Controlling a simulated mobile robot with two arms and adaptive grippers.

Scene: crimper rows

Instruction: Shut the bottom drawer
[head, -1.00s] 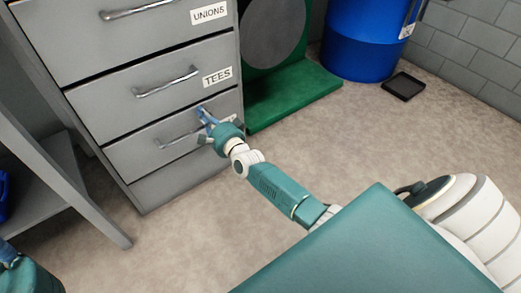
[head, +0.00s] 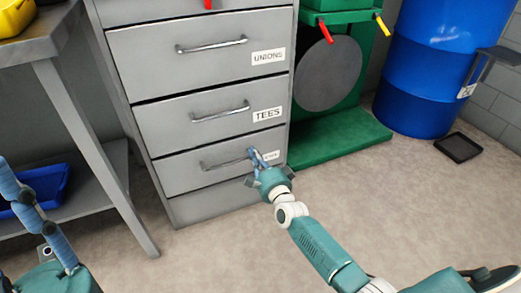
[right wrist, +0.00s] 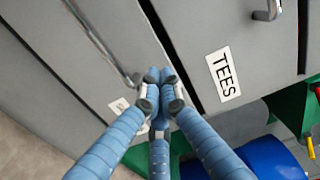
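The grey drawer cabinet (head: 215,80) has drawers labelled UNIONS and TEES. Below TEES is the bottom drawer (head: 190,178), with a bar handle (head: 222,165) and a small label partly hidden by my fingers. Its front looks flush or nearly flush; a dark seam runs along its top. My right gripper (head: 255,155) is at the drawer front, near the handle's right end. In the right wrist view its fingertips (right wrist: 160,85) are together, beside the handle (right wrist: 105,45), with nothing visible between them. Contact with the front is unclear. My left gripper (head: 35,215) is partly in view at lower left, away from the cabinet.
A grey table (head: 95,130) with a blue bin (head: 45,190) on its lower shelf stands left of the cabinet. A green stand (head: 340,140) and a blue barrel (head: 425,70) are at the right. A black tray (head: 458,147) lies on the floor. The floor in front is clear.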

